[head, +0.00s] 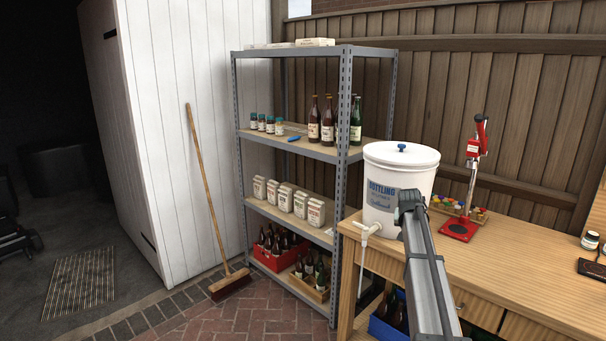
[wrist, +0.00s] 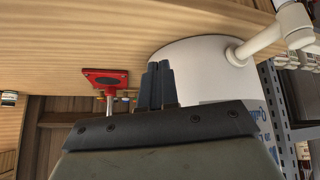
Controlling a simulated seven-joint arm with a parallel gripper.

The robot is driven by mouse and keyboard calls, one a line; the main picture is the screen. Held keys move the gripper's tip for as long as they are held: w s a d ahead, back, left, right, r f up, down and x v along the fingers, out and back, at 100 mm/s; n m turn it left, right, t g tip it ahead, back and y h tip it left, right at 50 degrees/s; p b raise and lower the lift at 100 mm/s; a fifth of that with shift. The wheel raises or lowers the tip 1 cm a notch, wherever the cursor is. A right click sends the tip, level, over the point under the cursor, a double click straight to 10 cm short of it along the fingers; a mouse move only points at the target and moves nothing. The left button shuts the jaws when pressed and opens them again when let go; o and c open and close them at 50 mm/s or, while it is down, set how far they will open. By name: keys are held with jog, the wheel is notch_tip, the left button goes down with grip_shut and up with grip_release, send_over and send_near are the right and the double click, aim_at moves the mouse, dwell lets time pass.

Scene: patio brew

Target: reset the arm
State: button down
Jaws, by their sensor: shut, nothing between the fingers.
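My gripper (wrist: 160,68) shows in the wrist view with its two dark fingers together and nothing between them. In the head view my arm reaches up from the lower right, and its end (head: 408,200) overlaps the right side of the white bottling bucket (head: 401,165). I cannot tell whether it touches the bucket. The wrist view looks upside down. There the bucket (wrist: 205,65) fills the area behind and right of the fingers, and the red base of the bottle capper (wrist: 105,78) lies to their left.
The wooden bench (head: 540,265) carries the bucket, its spigot (head: 367,231), the red capper (head: 474,170) and a tray of coloured caps (head: 452,207). A metal shelf (head: 345,120) with bottles stands left of the bench. A broom (head: 207,190) leans on the white wall.

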jog(key=s+a+f+n+t+y, duration=0.1)
jog(key=a+f, duration=0.2)
jog(key=a, duration=0.6)
jog(key=s+a+f+n, duration=0.1)
jog(key=a+f, duration=0.1)
jog(key=a, duration=0.7)
jog(key=s+a+f+g, duration=0.1)
jog(key=s+f+g, duration=0.1)
jog(key=s+f, duration=0.65)
jog(key=s+a+f+g, duration=0.1)
jog(key=s+a+f, duration=0.15)
jog(key=f, duration=1.05)
jog(key=s+d+f+n+g+y, duration=0.1)
jog(key=s+f+g, duration=0.2)
jog(key=s+f, duration=0.8)
jog(key=s+f+g, duration=0.2)
jog(key=s+f, duration=0.7)
jog(key=s, duration=0.5)
jog(key=s+f+g, duration=0.3)
jog(key=s, duration=1.3)
jog(key=s+f+n+g+y, duration=0.1)
jog(key=s+f+g, duration=0.2)
jog(key=s, duration=1.3)
jog(key=shift+s+a+f, duration=0.3)
jog(key=shift+a+f, duration=0.1)
jog(key=shift+f, duration=0.25)
